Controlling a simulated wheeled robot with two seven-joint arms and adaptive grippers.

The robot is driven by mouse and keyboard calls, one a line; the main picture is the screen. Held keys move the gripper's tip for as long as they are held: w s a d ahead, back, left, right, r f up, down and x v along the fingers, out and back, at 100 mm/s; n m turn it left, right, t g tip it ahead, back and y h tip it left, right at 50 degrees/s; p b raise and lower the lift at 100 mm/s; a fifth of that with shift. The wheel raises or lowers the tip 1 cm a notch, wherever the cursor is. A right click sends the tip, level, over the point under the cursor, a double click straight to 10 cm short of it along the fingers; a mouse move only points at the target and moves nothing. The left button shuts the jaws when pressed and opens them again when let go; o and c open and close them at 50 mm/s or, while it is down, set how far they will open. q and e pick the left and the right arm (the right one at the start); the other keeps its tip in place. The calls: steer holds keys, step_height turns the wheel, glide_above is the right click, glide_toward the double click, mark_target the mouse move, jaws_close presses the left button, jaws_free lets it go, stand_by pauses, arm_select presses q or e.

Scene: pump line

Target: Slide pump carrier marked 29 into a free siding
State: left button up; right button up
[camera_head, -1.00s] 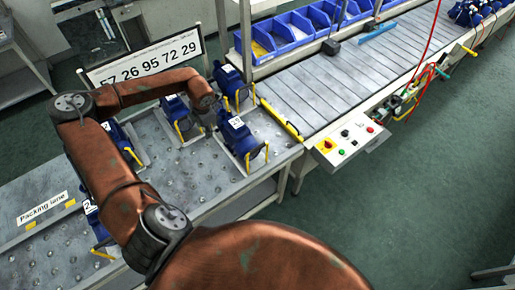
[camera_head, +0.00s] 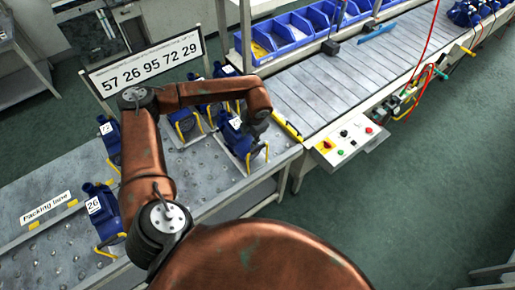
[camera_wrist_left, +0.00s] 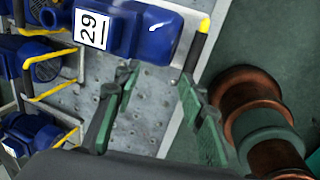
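The pump carrier marked 29 (camera_wrist_left: 92,29) lies across the top of the left wrist view, a blue pump with a white label. A yellow-tipped handle (camera_wrist_left: 203,36) stands at its right end. My left gripper (camera_wrist_left: 159,75) is open, its green-padded fingers apart and empty just below this pump. In the head view my left wrist is beside a blue pump (camera_head: 236,141) at the right end of the ball table (camera_head: 210,172); its label is too small to read surely, and the fingers are hidden. My right gripper is out of view. No siding is clearly identifiable.
A pump marked 26 (camera_head: 101,214) and another pump (camera_head: 110,137) stand at the left, near the "Packing lane" sign (camera_head: 45,207). A board (camera_head: 146,66) reads 57 26 95 72 29. A roller conveyor (camera_head: 345,75) and control box (camera_head: 347,140) lie to the right.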

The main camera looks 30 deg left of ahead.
mark_target(258, 148)
arm_select(q)
steer(key=d, duration=0.1)
steer(key=w+d, duration=0.1)
steer(key=d, duration=0.1)
steer(key=shift+w+d, duration=0.1)
steer(key=shift+d, duration=0.15)
steer(key=f+b, duration=0.3)
steer(key=f, duration=0.3)
steer(key=shift+s+f, duration=0.1)
steer(key=shift+s, duration=0.1)
steer(key=shift+w+a+f+b, duration=0.1)
steer(key=shift+w+f+b, duration=0.05)
steer(key=shift+f+b, duration=0.4)
steer(key=shift+c, duration=0.5)
steer(key=c, duration=0.3)
jaws_close()
